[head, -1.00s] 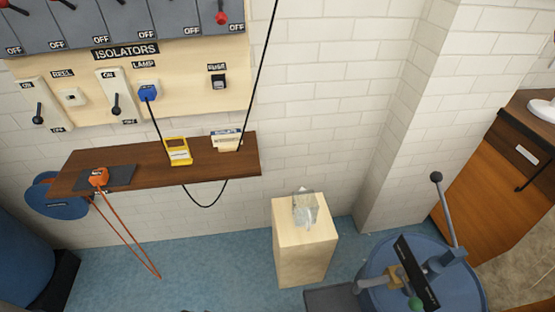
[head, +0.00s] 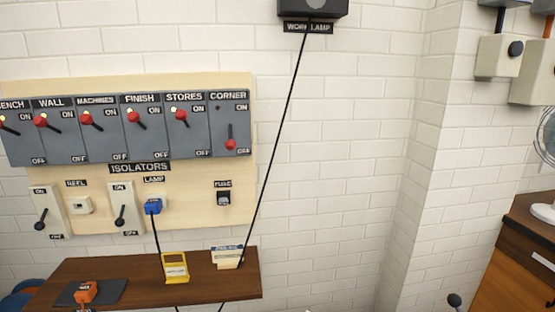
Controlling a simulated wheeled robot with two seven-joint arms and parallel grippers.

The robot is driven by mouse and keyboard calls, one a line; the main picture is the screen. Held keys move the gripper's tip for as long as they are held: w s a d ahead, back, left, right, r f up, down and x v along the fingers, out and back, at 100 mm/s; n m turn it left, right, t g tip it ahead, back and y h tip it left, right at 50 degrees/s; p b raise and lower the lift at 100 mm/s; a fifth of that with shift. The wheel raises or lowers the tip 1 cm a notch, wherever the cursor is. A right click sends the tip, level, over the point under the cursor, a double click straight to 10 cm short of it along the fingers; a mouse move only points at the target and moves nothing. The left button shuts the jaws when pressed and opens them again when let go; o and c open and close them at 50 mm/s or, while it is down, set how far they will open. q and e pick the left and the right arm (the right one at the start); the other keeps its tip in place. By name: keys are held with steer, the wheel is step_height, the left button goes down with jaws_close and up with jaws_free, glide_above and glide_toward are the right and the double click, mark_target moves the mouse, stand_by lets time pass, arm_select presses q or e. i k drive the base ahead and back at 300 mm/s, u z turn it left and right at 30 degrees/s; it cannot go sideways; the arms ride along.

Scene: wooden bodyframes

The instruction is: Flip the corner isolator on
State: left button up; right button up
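The corner isolator (head: 230,125) is the rightmost grey panel in the isolator row on the wall board, labelled CORNER. Its red-knobbed lever (head: 230,143) points down, toward the OFF label at its bottom; ON is marked near its top right. A small indicator at its top left looks dark. The other isolators, such as stores (head: 182,118) and finish (head: 136,120), have levers raised toward ON and lit indicators. Neither of my grippers shows in the head view.
Below the board, a brown wooden shelf (head: 210,288) holds a yellow device (head: 175,268), cards (head: 227,257) and an orange item (head: 86,291). A black cable (head: 277,140) hangs from the work lamp box (head: 313,9) just right of the board. The wall right of it is clear.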

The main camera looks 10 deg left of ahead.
mark_target(230, 145)
steer(key=z, duration=1.9)
steer(key=k, duration=1)
steer(key=u, duration=1.2)
steer(key=i, duration=1)
